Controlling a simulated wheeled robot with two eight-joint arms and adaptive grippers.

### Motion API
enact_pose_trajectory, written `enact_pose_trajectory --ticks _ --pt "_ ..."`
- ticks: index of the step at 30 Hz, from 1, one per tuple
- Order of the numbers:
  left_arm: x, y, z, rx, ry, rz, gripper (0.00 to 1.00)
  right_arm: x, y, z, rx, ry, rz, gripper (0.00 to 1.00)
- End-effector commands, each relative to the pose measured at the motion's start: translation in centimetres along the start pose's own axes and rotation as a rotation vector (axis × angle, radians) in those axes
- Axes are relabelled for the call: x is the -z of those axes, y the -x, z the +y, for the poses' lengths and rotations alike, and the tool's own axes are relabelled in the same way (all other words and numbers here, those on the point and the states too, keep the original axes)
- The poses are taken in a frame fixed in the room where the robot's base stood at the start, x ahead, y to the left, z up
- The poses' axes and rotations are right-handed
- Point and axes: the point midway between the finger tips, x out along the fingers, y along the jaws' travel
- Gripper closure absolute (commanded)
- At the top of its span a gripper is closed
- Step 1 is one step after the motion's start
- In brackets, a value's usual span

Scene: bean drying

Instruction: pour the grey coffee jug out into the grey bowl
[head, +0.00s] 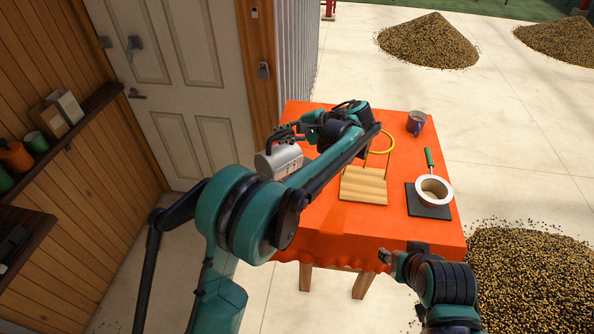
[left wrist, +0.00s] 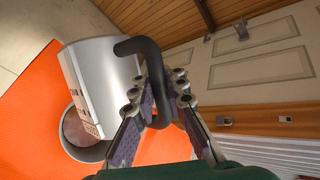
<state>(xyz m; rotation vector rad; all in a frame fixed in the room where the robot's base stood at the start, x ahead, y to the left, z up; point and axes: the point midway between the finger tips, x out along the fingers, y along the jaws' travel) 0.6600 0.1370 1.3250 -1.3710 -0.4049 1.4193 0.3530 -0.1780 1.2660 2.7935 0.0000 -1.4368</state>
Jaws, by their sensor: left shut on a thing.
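The grey coffee jug (head: 279,161) hangs in my left gripper (head: 298,132) over the left edge of the orange table. In the left wrist view, the jug (left wrist: 98,80) is a pale grey cylinder with a dark curved handle. The fingers of my left gripper (left wrist: 152,112) are shut on that handle. A round grey rim, which looks like the grey bowl (left wrist: 72,152), lies on the orange cloth behind the jug and is partly hidden by it. I see no stream. My right gripper (head: 384,256) is by the table's front edge, its finger gap unclear.
The orange table (head: 400,220) holds a wooden stand (head: 363,187) with a yellow ring, a dark mug (head: 416,124) and a white round vessel (head: 446,184) on a black mat (head: 428,208). A door and wooden wall stand at the left. Bean heaps (head: 535,275) lie on the floor.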

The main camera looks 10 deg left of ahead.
Motion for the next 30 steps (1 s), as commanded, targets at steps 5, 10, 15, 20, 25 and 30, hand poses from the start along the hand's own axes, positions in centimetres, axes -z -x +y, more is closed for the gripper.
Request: enact_pose_trajectory --ticks 5,10,15,20,25,30 --pt "1.8 0.8 -0.3 0.026 -0.084 -0.059 1.00 0.0 -0.1 0.0 0.000 0.000 0.000 0.60" --pt "2.6 1.3 -0.7 0.043 -0.142 -0.101 1.00 0.0 0.0 0.0 0.000 0.000 0.000 0.60" --pt "2.6 1.3 -0.7 0.045 -0.148 -0.105 1.00 0.0 -0.1 0.0 0.000 0.000 0.000 0.60" --pt "1.2 0.8 -0.4 0.027 -0.089 -0.063 1.00 -0.3 -0.4 0.0 0.000 0.000 0.000 0.60" --pt "0.6 0.5 -0.3 0.016 -0.050 -0.035 1.00 -0.3 -0.5 0.0 0.000 0.000 0.000 0.60" --pt "0.6 0.5 -0.3 0.016 -0.050 -0.035 1.00 -0.3 -0.4 0.0 0.000 0.000 0.000 0.60"
